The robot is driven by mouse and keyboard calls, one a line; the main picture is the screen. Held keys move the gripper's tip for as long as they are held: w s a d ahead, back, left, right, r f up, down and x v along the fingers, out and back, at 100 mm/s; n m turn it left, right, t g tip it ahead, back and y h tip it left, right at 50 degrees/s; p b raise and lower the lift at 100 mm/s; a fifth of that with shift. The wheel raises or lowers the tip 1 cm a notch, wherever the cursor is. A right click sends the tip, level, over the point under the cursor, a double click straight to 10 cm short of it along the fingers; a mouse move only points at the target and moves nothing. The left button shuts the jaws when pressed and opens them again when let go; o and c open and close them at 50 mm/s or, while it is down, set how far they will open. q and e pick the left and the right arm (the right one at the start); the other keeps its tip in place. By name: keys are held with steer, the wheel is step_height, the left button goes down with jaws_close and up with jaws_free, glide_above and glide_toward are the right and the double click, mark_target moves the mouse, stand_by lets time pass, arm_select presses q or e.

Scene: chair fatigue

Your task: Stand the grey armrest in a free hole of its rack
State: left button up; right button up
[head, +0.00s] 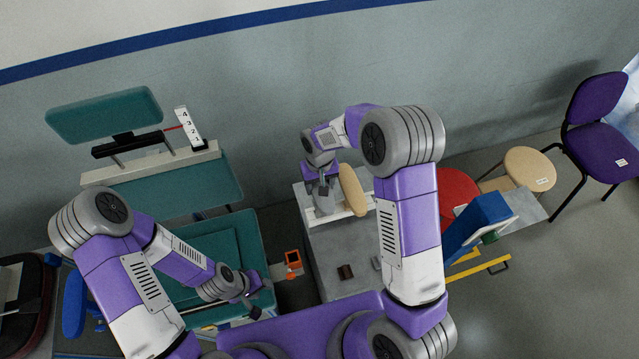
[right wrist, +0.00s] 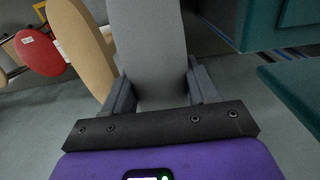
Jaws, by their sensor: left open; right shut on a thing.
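My right gripper (head: 322,180) is shut on the grey armrest (right wrist: 150,45), which stands out between its two fingers in the right wrist view. In the head view the grey armrest (head: 325,203) is partly hidden below the gripper. A white rack (head: 350,212) lies under it on the grey table, with a beige armrest (head: 353,190) upright beside the gripper. The beige armrest also shows left of the grey one in the right wrist view (right wrist: 82,48). The lower end of the grey armrest and the rack's holes cannot be made out. My left gripper (head: 254,300) is open and empty at the lower left.
The grey table (head: 335,260) bears small dark blocks (head: 345,272). A teal chair seat and backrest (head: 105,113) stand at the left, with an orange device (head: 292,260) between. A red round seat (head: 458,188) and a blue part (head: 480,220) lie to the right, beyond my right arm.

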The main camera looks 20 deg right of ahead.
arm_select(q)
steer(key=shift+f+b, duration=2.8)
steer(key=shift+f, duration=0.05)
arm_select(e)
steer(key=shift+f, duration=3.4)
steer(key=o, duration=1.1)
arm_select(q)
steer(key=shift+r, duration=0.25)
arm_select(e)
step_height(320, 180, up, 8)
steer(key=shift+f, duration=0.2)
arm_select(q)
steer(key=shift+s, duration=0.1)
arm_select(e)
steer(key=shift+s+f, duration=0.1)
